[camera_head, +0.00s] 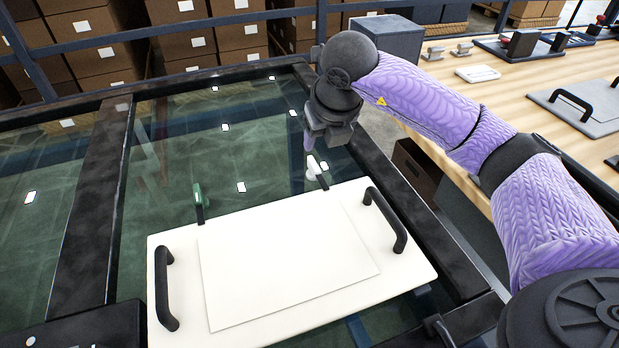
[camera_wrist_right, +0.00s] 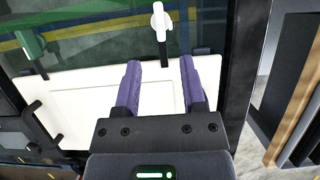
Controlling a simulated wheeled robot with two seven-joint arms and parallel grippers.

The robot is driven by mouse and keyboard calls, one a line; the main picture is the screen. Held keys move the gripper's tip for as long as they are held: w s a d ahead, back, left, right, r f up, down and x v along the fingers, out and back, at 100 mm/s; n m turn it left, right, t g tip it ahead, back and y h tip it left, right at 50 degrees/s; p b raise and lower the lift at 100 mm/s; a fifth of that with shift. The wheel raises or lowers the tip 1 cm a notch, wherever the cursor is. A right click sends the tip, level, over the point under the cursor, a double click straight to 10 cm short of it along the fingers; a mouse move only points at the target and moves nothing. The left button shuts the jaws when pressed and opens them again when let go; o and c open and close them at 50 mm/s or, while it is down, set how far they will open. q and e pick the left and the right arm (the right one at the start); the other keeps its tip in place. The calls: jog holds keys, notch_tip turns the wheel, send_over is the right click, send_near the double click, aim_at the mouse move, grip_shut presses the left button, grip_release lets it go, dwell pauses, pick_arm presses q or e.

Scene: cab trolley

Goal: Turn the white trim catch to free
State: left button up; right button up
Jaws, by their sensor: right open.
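The white trim catch (camera_head: 312,167) stands at the far edge of a white panel (camera_head: 407,273), on a short dark stem. In the right wrist view, the catch (camera_wrist_right: 160,20) shows beyond my fingertips, roughly in line with the gap between them. My right gripper (camera_head: 309,142) is open and empty, close to the catch; in the wrist view its two purple fingers (camera_wrist_right: 160,75) stand apart, and I see no contact. In the head view the hand partly hides the fingers. My left gripper is not in view.
A green catch (camera_head: 198,196) stands farther left on the same panel edge. Black handles rise at the panel's left (camera_head: 163,288) and right (camera_head: 387,220). Dark frame bars (camera_head: 98,190) border the green glass. A wooden bench (camera_head: 520,97) with a grey handled plate (camera_head: 570,113) lies right.

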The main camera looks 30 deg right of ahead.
aim_at(314, 164)
jog(key=b+x, duration=0.3)
jog(key=x, duration=0.6)
jog(key=shift+b, duration=0.4)
jog(key=shift+w+f, duration=0.1)
jog(key=shift+f, duration=0.1)
jog(key=c, duration=0.7)
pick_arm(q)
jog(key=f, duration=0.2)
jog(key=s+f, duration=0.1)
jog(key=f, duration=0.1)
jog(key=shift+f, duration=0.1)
pick_arm(e)
grip_shut()
